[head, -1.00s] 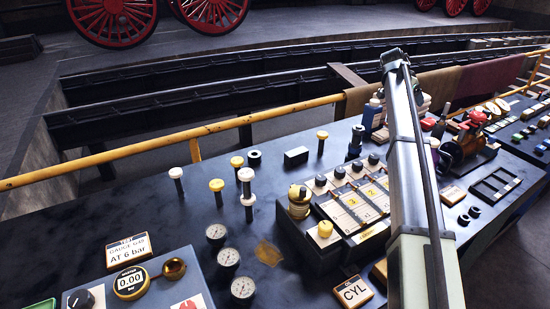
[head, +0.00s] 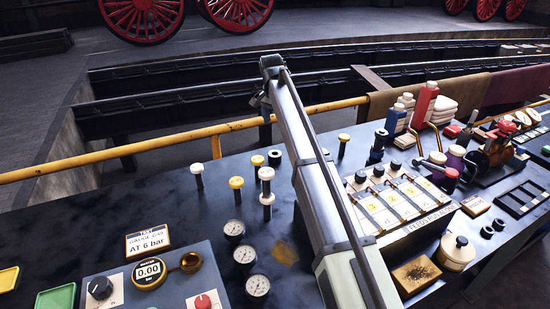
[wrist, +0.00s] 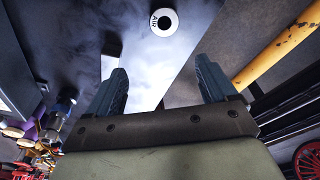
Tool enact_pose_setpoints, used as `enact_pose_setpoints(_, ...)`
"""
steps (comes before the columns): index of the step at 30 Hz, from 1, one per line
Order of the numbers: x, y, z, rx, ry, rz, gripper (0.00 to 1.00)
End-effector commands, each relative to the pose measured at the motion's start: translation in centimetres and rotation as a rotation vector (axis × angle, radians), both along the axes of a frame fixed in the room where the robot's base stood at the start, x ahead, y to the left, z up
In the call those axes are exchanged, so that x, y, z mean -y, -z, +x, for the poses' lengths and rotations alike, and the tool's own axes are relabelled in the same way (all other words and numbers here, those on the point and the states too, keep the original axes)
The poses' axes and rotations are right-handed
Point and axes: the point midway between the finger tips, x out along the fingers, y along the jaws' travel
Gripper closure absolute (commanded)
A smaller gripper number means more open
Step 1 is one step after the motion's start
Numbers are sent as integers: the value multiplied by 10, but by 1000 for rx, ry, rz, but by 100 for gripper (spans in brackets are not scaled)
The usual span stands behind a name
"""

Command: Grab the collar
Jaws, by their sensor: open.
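No part is plainly marked as the collar. In the wrist view a white ring with a dark centre, lettered AIR (wrist: 164,22), lies on the dark bench beyond my fingertips, roughly midway between them. A short dark cylinder with a ringed top (head: 274,158) stands on the bench left of my arm in the head view; I cannot tell whether it is the same part. My gripper (wrist: 164,82) is open with nothing between its fingers, apart from the ring. In the head view my gripper cannot be made out behind the arm.
White- and yellow-capped posts (head: 236,183) stand left of my arm, near several gauges (head: 245,255). A yellow rail (head: 190,134) runs along the bench's far edge and shows right of my gripper in the wrist view. A valve panel (head: 405,203) stands right of my arm.

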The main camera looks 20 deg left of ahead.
Motion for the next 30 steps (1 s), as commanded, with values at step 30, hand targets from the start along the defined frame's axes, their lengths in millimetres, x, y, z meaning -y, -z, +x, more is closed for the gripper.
enact_pose_setpoints(30, -8, 98, 3, -12, -14, 2, 15)
